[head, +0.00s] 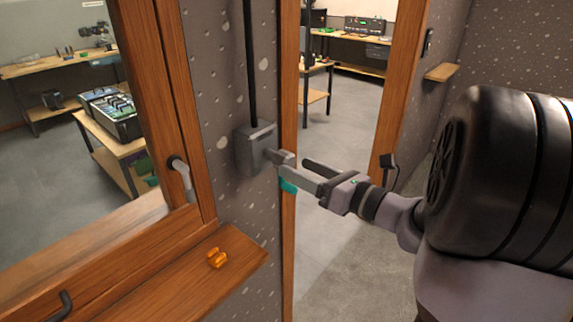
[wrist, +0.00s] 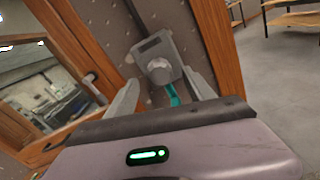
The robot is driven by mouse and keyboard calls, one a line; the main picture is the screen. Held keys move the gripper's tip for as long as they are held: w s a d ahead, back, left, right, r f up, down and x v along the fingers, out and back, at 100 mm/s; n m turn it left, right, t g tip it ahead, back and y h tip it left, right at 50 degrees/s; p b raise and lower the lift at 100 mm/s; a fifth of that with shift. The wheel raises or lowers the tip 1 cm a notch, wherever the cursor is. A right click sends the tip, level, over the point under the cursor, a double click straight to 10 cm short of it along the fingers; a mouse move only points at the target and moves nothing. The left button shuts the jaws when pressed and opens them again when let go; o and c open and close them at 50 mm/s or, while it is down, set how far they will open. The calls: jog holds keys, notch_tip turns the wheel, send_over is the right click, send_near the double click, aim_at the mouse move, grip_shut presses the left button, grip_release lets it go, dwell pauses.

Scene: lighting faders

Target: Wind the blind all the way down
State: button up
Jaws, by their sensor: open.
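The blind's winder is a grey box (head: 255,148) on the speckled wall between two wooden frames. A dark rod or cord (head: 250,60) runs up from it. A round grey hub (wrist: 159,70) sticks out of the box, and a teal crank handle (head: 288,186) hangs below it. The teal handle also shows in the wrist view (wrist: 173,96). My gripper (head: 294,166) is open, close in front of the box. In the wrist view its fingers stand either side of the hub and handle; I cannot tell whether they touch. No blind cloth is clearly visible.
A wooden sill (head: 190,275) with a small orange object (head: 217,258) lies below left. The window frame has a grey handle (head: 182,178). A wooden doorframe post (head: 289,90) stands just right of the winder. Workbenches stand beyond. The floor at lower right is clear.

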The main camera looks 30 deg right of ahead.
aim_at(291, 165)
jog(key=shift+x, duration=2)
grip_shut()
